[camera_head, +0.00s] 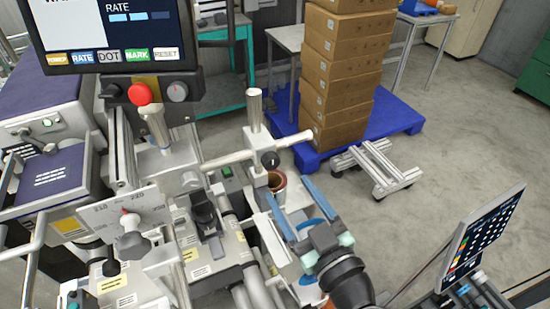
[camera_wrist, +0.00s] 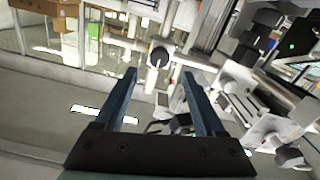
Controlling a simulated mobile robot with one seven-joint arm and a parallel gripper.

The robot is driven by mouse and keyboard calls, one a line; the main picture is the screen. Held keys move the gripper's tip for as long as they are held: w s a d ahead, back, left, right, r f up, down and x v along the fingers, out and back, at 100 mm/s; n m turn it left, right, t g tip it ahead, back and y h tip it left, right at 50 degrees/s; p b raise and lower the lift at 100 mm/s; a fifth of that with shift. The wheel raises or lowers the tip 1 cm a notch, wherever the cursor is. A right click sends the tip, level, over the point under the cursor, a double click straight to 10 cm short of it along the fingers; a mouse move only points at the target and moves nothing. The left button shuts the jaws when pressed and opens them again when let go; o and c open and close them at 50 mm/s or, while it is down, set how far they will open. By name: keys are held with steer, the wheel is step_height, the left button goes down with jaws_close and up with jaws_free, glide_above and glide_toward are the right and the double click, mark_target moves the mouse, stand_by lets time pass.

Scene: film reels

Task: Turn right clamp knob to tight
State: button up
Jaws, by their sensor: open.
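In the wrist view both fingers of my gripper (camera_wrist: 160,74) point at the knob. I cannot read any tight or loose marking at this knob.
A brown-rimmed cylinder (camera_head: 278,181) is close to the fingertips. A marked plate with a grey knob (camera_head: 131,243) stands at the left. A monitor (camera_head: 112,30) is at upper left, a tilted panel (camera_head: 480,235) at right.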

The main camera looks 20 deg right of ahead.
mark_target(273, 165)
steer(key=w+p, duration=0.2)
steer(key=w, duration=0.5)
steer(key=shift+w+a, duration=0.15)
steer(key=shift+w, duration=0.15)
steer(key=shift+c, duration=0.2)
jaws_close()
